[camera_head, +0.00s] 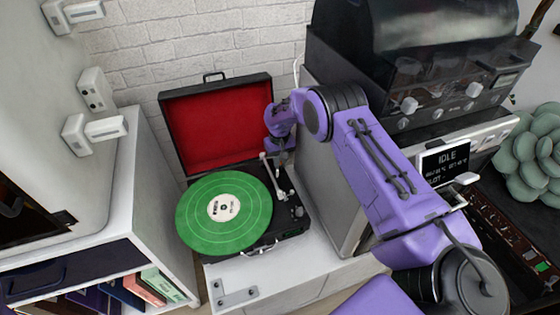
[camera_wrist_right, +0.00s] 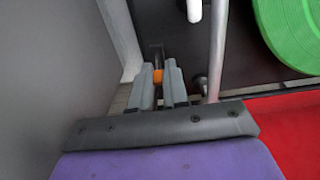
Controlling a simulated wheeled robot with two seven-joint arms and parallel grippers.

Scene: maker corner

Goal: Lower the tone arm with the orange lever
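A portable record player (camera_head: 262,245) stands open, with a red-lined lid (camera_head: 215,125) and a green record (camera_head: 235,235) on it. Its pale tone arm (camera_head: 274,177) lies right of the record and shows as a silvery tube in the right wrist view (camera_wrist_right: 217,50). My right gripper (camera_head: 281,155) is at the back right of the player, beside the lid. In the wrist view, its grey fingers (camera_wrist_right: 159,80) are close together with the orange lever (camera_wrist_right: 158,76) between their tips, filling the gap. The lever is hidden in the head view. My left gripper is out of view.
A grey-sided machine (camera_head: 325,195) with a display (camera_head: 444,163) stands close right of the player. A black machine with knobs (camera_head: 425,75) sits on top of it. A white shelf unit (camera_head: 155,190) stands left. Bare tabletop (camera_head: 290,265) lies in front of the player.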

